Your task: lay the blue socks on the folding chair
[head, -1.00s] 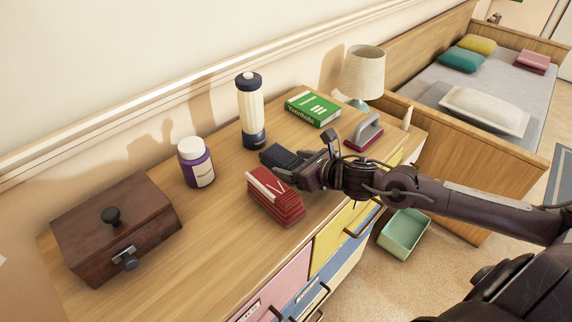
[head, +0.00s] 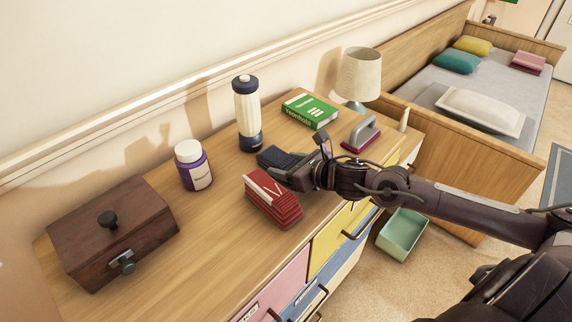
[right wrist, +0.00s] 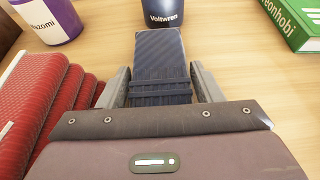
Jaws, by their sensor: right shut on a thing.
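The blue socks (head: 275,157) are a dark blue folded bundle on the wooden dresser top, just behind the red folded stack. They also show in the right wrist view (right wrist: 160,60), lying between the two fingers. My right gripper (head: 290,172) is shut on the socks, its fingers (right wrist: 160,88) on either side of the bundle. The gripper hides the near part of the socks. I cannot tell whether they are raised off the wood. The folding chair is not in view. My left gripper is not in view.
The red folded stack (head: 271,200) is close beside the gripper. A white and navy bottle (head: 246,112), purple jar (head: 193,166), green book (head: 310,110), grey iron-like thing (head: 361,135), lamp (head: 361,75) and wooden box (head: 112,230) stand on the dresser (head: 205,258).

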